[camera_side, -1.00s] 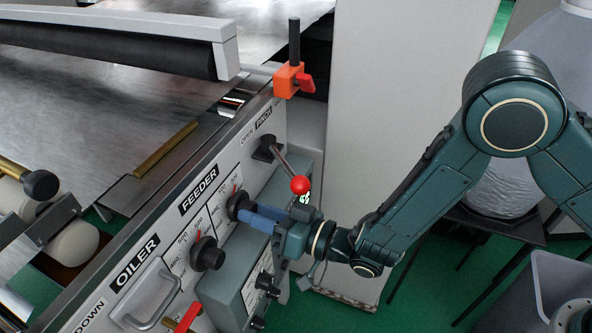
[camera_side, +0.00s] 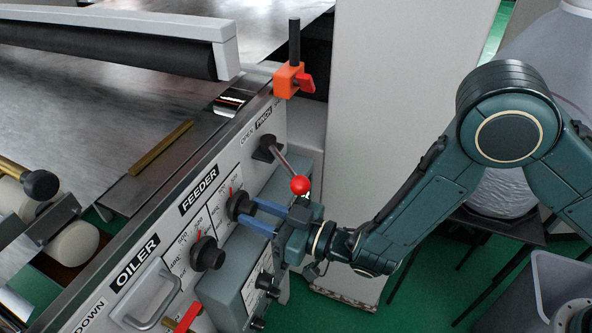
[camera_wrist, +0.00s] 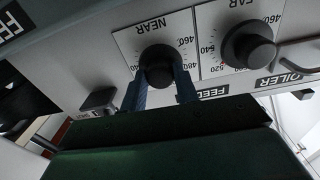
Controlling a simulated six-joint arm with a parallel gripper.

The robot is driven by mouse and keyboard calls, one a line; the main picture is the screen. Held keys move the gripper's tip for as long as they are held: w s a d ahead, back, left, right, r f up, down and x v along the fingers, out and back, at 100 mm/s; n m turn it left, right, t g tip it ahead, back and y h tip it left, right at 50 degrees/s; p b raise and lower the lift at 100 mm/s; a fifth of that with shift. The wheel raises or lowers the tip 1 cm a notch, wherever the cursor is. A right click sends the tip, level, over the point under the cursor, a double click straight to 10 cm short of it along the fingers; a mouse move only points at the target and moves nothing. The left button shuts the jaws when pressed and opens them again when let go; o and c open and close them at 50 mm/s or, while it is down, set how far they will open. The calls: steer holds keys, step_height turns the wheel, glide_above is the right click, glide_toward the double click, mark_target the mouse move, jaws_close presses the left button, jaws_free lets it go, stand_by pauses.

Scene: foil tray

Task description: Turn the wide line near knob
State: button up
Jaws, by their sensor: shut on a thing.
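The near knob (camera_wrist: 158,60), black and round, sits on a white dial plate marked NEAR in the wrist view. In the side view it is the upper of two feeder knobs (camera_side: 237,207), below the red-balled lever. My gripper (camera_side: 254,217) reaches it from the right with its blue fingers. In the wrist view the fingers of my gripper (camera_wrist: 160,82) lie on both sides of the knob, shut on it. The fingers partly hide the knob and the dial's lower part. A short red mark shows above the knob in the side view.
The far knob (camera_wrist: 250,46) is beside the near one; it also shows in the side view (camera_side: 207,254). The red-balled lever (camera_side: 300,185) stands close above my gripper. A grey box (camera_side: 232,285) with small knobs is below, and a handle (camera_side: 153,298) is lower left.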

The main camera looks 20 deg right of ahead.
steer(key=shift+n, duration=1.2)
steer(key=o, duration=1)
steer(key=shift+s+d+f, duration=0.1)
steer(key=shift+s+d, duration=0.1)
steer(key=shift+s+d, duration=0.2)
steer(key=shift+s, duration=0.05)
steer(key=v, duration=1.2)
steer(key=shift+s+d, duration=0.2)
steer(key=shift+d, duration=0.1)
